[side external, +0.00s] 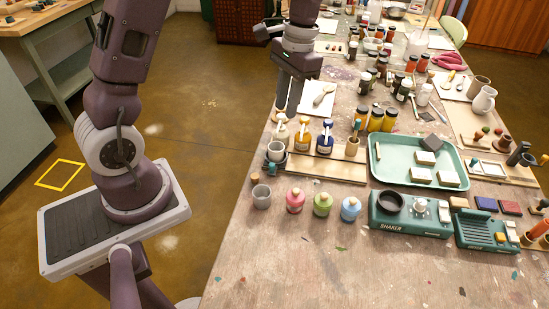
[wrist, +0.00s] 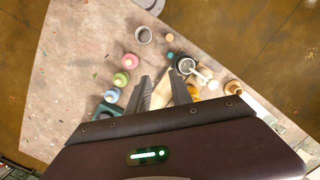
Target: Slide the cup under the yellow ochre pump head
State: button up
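Three pump bottles stand on a wooden board in the side view: a pale one (side external: 281,133), an ochre-toned one (side external: 302,139) and a dark blue one (side external: 325,140). A grey cup (side external: 276,152) is just in front of the pale bottle; in the wrist view this cup (wrist: 184,66) has a white pump spout close over it. A second grey cup (side external: 261,197) stands alone on the table nearer the camera and also shows in the wrist view (wrist: 144,35). My gripper (side external: 289,110) points down above the table behind the bottles. Its fingers (wrist: 161,92) are apart and empty.
Pink (side external: 295,201), green (side external: 322,204) and blue (side external: 351,209) bottles stand in a row before the board. A green tray (side external: 385,172) and a shaker (side external: 405,226) are at right. The near table is largely clear.

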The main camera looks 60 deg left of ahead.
aim_at(272, 164)
jog(key=a+f+g, duration=0.1)
jog(key=f, duration=0.6)
jog(key=a+f+g, duration=0.1)
jog(key=f, duration=0.6)
jog(key=s+a+f, duration=0.1)
jog(key=f, duration=0.5)
jog(key=shift+a+f+g, duration=0.4)
grip_shut()
jog(key=shift+w+r, duration=0.1)
